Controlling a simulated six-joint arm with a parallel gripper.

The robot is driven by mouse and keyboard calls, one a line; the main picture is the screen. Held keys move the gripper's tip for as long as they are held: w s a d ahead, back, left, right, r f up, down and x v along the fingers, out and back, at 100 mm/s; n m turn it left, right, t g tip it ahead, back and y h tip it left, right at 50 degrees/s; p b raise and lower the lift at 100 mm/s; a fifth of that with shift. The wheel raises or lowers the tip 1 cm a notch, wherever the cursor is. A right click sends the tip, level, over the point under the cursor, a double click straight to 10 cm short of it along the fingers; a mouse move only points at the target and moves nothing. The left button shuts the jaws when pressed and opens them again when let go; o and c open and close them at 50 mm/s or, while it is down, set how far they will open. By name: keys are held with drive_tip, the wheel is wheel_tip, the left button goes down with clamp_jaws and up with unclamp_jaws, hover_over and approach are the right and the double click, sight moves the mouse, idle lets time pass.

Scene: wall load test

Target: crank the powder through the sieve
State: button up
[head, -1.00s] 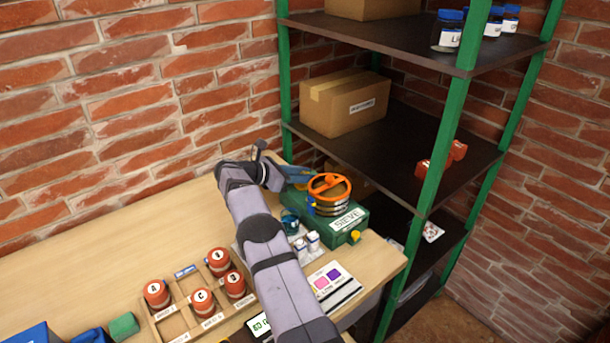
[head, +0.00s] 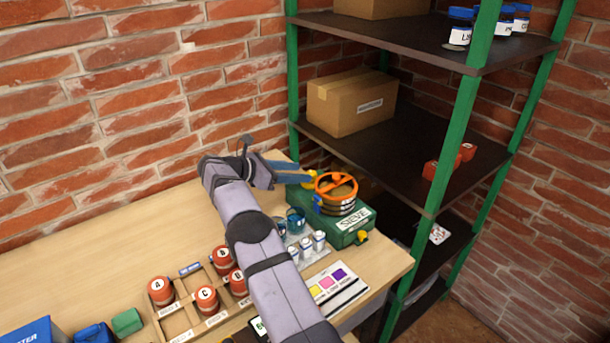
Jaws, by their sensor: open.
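The green sieve machine (head: 340,227) stands at the right end of the wooden table, with a white "SIEVE" label on its front. An orange ring with a crossbar and knob (head: 337,187) sits on top, around tan powder (head: 343,191). Stacked sieve rings show below it. My gripper (head: 296,168) is open, with blue-grey fingers pointing right, just behind and left of the orange ring. It looks apart from the ring; whether it touches the yellow part I cannot tell.
Blue-tinted cups (head: 295,220) and small white-capped vials (head: 305,246) stand left of the machine. A wooden rack (head: 179,323) holds lettered red-capped jars. A colour card (head: 331,290) lies in front. A green-posted shelf (head: 452,150) rises close on the right.

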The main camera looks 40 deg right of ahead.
sight(307, 186)
drive_tip(key=shift+w+a+r, duration=0.1)
drive_tip(key=shift+a+r, duration=0.2)
drive_tip(key=shift+a, duration=0.35)
drive_tip(key=shift+c, duration=1.4)
drive_tip(key=shift+d+r+n+p, duration=0.15)
drive_tip(key=shift+d+n+p, duration=0.15)
drive_tip(key=shift+p, duration=0.15)
drive_tip(key=n+y+p, duration=0.1)
drive_tip(key=d+n+y+p, duration=0.1)
drive_tip(key=p, duration=0.1)
drive_tip(key=s+d+n+y+p, duration=0.1)
drive_tip(key=shift+d+r+t+p, duration=0.2)
drive_tip(key=shift+r+t+p, duration=0.2)
drive_tip(key=n+y+p, duration=0.1)
drive_tip(key=d+r+n+t+y+p, duration=0.1)
drive_tip(key=p, duration=0.1)
drive_tip(key=r+n+y+p, duration=0.1)
drive_tip(key=p, duration=0.1)
drive_tip(key=shift+s+d+t, duration=0.15)
drive_tip(key=shift+s+t, duration=0.15)
drive_tip(key=shift+t, duration=0.1)
drive_tip(key=shift+s+r+n+y+p, duration=0.1)
drive_tip(key=shift+r+n+y+p, duration=0.3)
drive_tip(key=shift+y+p, duration=0.4)
drive_tip(key=y+p, duration=0.1)
drive_tip(key=r+t+y+p, duration=0.1)
drive_tip(key=shift+s+a+p, duration=0.3)
drive_tip(key=shift+s+a, duration=0.05)
drive_tip(key=shift+s, duration=0.05)
